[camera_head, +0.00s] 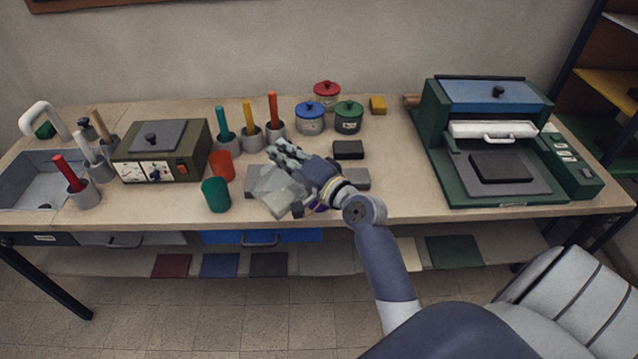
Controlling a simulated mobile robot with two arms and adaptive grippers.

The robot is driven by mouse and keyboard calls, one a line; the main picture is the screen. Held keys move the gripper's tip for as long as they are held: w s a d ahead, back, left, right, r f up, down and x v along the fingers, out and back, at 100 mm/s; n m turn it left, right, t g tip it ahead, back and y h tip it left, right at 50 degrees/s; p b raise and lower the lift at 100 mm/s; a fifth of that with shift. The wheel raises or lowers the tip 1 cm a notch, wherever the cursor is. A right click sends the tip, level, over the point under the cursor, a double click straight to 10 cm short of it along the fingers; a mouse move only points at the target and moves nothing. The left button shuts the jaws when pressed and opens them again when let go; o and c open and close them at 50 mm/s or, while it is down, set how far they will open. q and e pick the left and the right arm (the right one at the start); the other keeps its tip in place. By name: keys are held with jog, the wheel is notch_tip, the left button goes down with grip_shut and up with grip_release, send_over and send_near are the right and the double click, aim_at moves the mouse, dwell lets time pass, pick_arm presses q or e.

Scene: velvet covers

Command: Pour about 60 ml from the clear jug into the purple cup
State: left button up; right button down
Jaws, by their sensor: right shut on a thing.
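My right gripper (286,172) reaches in from the lower right over the middle of the table. It is shut on the clear jug (276,192), a pale see-through shape that looks tilted and is partly covered by the fingers. A small patch of purple (318,206) shows just below the gripper; it may be the purple cup, but the gripper and jug hide most of it. I cannot tell whether the jug touches it or whether liquid is flowing. My left gripper is not in view.
A green cup (215,195) and an orange-red cup (222,166) stand left of the jug. Lidded pots (310,119) and a dark block (348,150) are behind. A green press (490,150) fills the right; a control box (160,152) and sink (35,180) are left.

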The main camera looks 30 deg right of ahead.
aim_at(264, 187)
jog(key=shift+d+r, duration=0.1)
jog(key=a+f+n+b, duration=0.1)
jog(key=a+f, duration=0.1)
jog(key=s+a+f+n+b, duration=0.1)
jog(key=a+n, duration=0.1)
jog(key=shift+a+f+b, duration=0.3)
jog(key=shift+f+b, duration=0.05)
jog(key=shift+a+r, duration=0.15)
jog(key=shift+r, duration=0.05)
jog(key=shift+a+f+n, duration=0.4)
jog(key=shift+f+n, duration=0.2)
jog(key=shift+s+a+n, duration=0.1)
jog(key=shift+a+n, duration=0.2)
dwell(0.7)
